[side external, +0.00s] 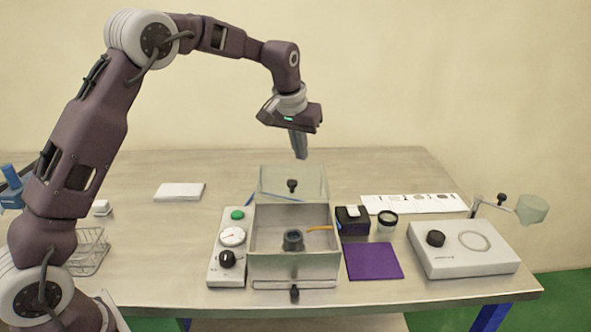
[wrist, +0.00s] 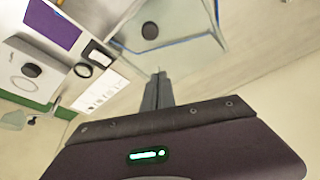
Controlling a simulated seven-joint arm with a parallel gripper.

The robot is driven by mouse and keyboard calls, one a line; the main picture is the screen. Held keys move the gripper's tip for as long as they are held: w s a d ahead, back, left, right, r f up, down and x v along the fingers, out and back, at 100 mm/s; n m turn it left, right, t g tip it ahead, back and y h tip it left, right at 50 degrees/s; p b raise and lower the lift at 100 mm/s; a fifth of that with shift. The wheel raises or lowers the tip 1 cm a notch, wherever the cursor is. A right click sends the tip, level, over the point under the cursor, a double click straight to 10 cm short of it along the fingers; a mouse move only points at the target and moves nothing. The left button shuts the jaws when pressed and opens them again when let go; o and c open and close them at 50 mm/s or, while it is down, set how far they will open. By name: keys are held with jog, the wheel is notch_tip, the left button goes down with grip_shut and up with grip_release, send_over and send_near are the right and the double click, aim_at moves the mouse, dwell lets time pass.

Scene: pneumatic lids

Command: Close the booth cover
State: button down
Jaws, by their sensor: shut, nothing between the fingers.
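The booth (side external: 292,265) is a grey open-topped box near the middle of the table. Its clear cover (side external: 310,183) stands raised at the back edge, with a dark knob (side external: 292,186) on it. In the wrist view the cover (wrist: 190,30) and its knob (wrist: 150,30) show at the top. My gripper (side external: 300,157) is shut and empty, above and behind the raised cover, apart from it in the side view. In the wrist view the shut fingers (wrist: 157,78) point toward the cover's edge.
A control panel with a gauge (side external: 231,237) and a green button stands left of the booth. Inside the booth is a dark cup (side external: 293,240) with an orange piece. To the right are a purple mat (side external: 373,261), a small jar (side external: 387,221) and a white device (side external: 463,250).

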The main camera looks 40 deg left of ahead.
aim_at(299, 184)
jog(key=x, duration=0.4)
jog(key=s, duration=0.1)
jog(key=s+d, duration=0.1)
jog(key=shift+s, duration=0.4)
jog(key=shift+s+d+f, duration=0.1)
jog(key=shift+s+f, duration=0.05)
jog(key=shift+s, duration=0.4)
jog(key=s+d, duration=1.2)
jog(key=shift+s+d, duration=0.25)
jog(key=shift+s, duration=0.05)
jog(key=shift+f, duration=0.1)
